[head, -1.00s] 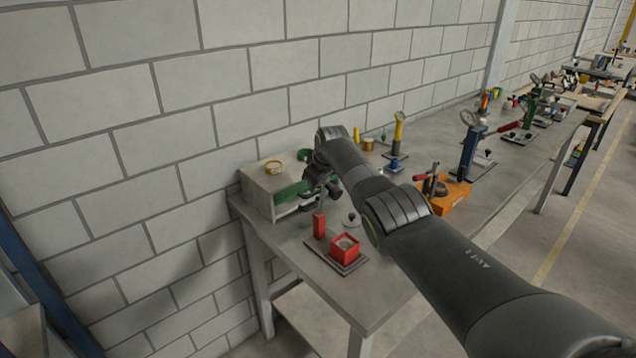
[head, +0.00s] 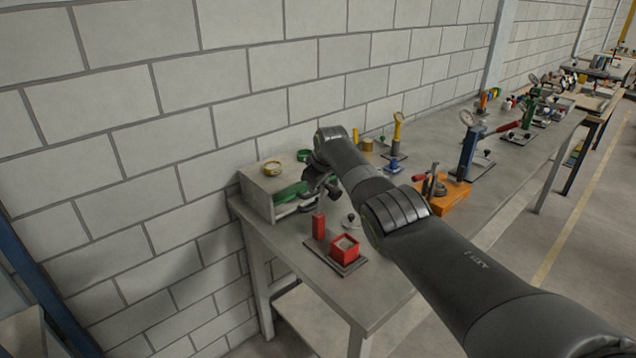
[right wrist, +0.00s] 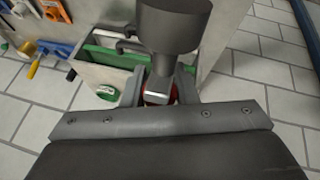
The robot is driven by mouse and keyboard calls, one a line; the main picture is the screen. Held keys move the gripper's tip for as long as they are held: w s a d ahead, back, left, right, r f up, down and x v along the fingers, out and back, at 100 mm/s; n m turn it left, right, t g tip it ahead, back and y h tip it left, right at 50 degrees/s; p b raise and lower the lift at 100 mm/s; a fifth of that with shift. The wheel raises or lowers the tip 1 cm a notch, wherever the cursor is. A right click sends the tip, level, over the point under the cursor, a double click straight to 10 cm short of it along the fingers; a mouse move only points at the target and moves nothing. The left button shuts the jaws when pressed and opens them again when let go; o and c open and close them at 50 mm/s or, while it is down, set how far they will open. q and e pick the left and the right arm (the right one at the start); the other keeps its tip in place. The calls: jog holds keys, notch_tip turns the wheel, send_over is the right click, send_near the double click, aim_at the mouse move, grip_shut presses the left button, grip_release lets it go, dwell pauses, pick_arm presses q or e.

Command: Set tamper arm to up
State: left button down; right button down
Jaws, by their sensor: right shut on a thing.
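The tamper is a red post (head: 319,226) beside a red open box (head: 345,248) holding grey material, both on a dark base plate near the bench's left end. A thin grey arm (head: 331,212) slants beside the post, partly hidden by my right gripper. My right gripper (head: 319,190) is above the post, dark and partly hidden by its own wrist. In the right wrist view its jaws (right wrist: 158,88) are shut on the grey tamper arm, with red showing just beneath. A dark cylinder (right wrist: 176,28) stands close in front of the camera. My left gripper is not in view.
An orange fixture (head: 449,195) and a blue post (head: 469,150) stand farther along the bench. The block wall is close behind.

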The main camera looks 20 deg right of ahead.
jog(key=shift+a+f, duration=0.15)
dwell(0.3)
jog(key=c, duration=1.5)
grip_release()
jog(key=shift+c, duration=0.2)
jog(key=o, duration=0.4)
jog(key=shift+w+a, duration=0.1)
jog(key=shift+w, duration=0.1)
jog(key=shift+p+v, duration=0.3)
jog(key=shift+v, duration=1.2)
jog(key=b+v, duration=0.3)
jog(key=v, duration=1.1)
jog(key=shift+b, duration=0.4)
